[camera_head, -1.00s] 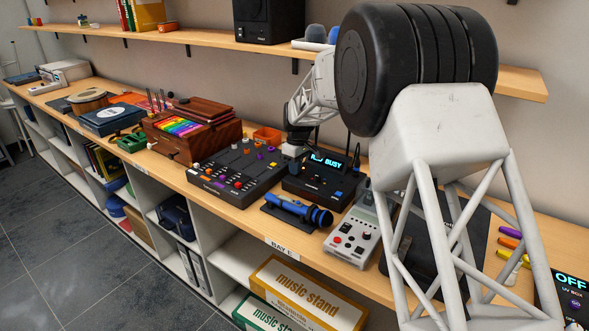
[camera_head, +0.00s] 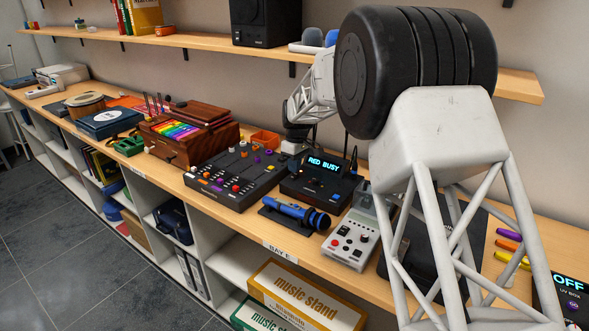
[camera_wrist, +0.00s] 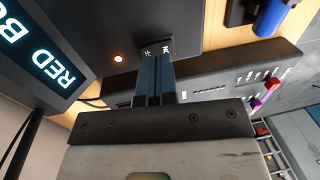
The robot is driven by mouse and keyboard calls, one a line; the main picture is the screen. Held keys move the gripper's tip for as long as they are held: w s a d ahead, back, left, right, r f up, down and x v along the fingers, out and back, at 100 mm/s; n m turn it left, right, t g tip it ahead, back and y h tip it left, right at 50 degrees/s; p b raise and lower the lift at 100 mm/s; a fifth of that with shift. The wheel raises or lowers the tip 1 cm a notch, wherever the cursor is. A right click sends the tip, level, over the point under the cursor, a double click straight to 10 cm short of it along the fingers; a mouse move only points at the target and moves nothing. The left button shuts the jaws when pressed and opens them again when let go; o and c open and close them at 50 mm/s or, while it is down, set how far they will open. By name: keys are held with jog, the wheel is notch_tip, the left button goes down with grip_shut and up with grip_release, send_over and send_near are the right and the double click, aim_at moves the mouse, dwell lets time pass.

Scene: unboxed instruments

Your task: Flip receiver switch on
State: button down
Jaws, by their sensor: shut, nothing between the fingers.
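The receiver is a black box (camera_head: 318,190) on the bench, with a lit display (camera_head: 323,164) reading "RED BUSY" and antennas at its back. In the wrist view the receiver (camera_wrist: 125,22) fills the upper left, with its display (camera_wrist: 40,60) at the left edge. In the head view the fingers are not clear.
A dark mixer (camera_head: 222,190) with coloured knobs stands close on the receiver's left. A blue microphone (camera_head: 295,212) lies in front of it, and a grey device (camera_head: 350,240) stands to the right. A wall shelf (camera_head: 200,39) runs above.

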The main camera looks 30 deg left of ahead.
aim_at(293, 177)
notch_tip(293, 177, up, 9)
jog(key=s, duration=0.1)
jog(key=shift+f, duration=0.15)
jog(key=shift+d, duration=0.1)
dwell(0.7)
